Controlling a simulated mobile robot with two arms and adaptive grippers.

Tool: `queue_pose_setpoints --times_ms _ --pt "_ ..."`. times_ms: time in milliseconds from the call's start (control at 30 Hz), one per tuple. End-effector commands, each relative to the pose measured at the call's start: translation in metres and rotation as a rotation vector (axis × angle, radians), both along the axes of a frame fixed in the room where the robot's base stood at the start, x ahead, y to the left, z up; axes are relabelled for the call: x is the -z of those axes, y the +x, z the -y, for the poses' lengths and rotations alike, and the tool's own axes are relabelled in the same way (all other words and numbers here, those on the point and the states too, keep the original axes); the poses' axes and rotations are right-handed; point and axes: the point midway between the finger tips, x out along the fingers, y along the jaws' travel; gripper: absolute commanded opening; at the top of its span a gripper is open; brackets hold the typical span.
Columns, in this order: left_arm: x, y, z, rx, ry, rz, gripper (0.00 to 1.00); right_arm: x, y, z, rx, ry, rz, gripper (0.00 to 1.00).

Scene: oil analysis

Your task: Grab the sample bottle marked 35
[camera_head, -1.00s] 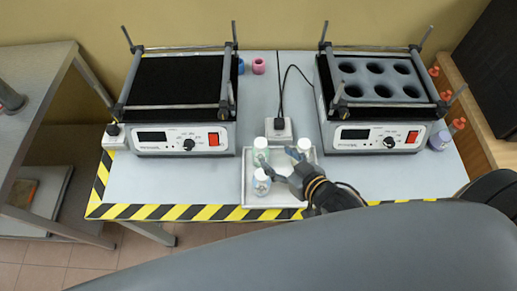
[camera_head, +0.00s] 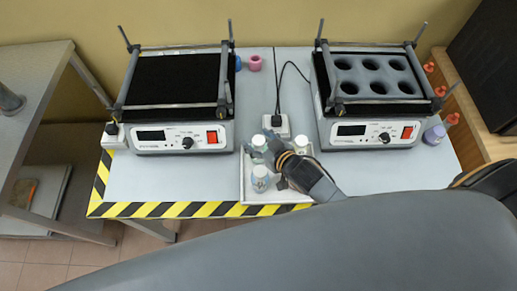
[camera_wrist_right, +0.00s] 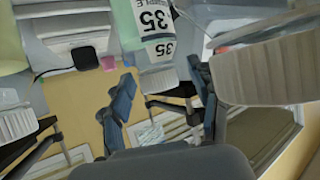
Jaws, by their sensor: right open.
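The sample bottle marked 35 (camera_wrist_right: 152,25) shows in the right wrist view with its white ribbed cap (camera_wrist_right: 162,78), upside down in the picture. It appears to be the back left bottle (camera_head: 259,142) on the tray (camera_head: 249,198) in the head view, where its label cannot be read. My right gripper (camera_head: 268,146) is open and empty, close to that bottle. In the wrist view the fingers (camera_wrist_right: 162,100) lie on either side of the cap in the picture; contact cannot be told. My left gripper is not in view.
Hotplates stand left (camera_head: 180,136) and right (camera_head: 370,132). A power socket (camera_head: 277,126) lies behind the tray. The table left of the tray is clear.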

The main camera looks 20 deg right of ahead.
Motion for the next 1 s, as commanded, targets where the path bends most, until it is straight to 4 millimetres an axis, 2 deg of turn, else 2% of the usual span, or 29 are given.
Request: queue_pose_setpoints --times_ms 167,400,467,833,1000 --pt "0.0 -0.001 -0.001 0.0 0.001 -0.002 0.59 0.0 0.0 0.0 0.0 0.0 0.0 0.6" --pt "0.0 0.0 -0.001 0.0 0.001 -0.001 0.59 0.0 0.0 0.0 0.0 0.0 0.0 0.11" --pt "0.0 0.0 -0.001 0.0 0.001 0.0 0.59 0.0 0.0 0.0 0.0 -0.001 0.0 0.0" --pt "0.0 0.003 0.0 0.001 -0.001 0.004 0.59 -0.003 0.0 0.0 0.0 0.0 0.002 0.0" --pt "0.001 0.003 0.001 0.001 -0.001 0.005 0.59 -0.023 0.0 0.0 -0.001 0.0 0.005 0.0"
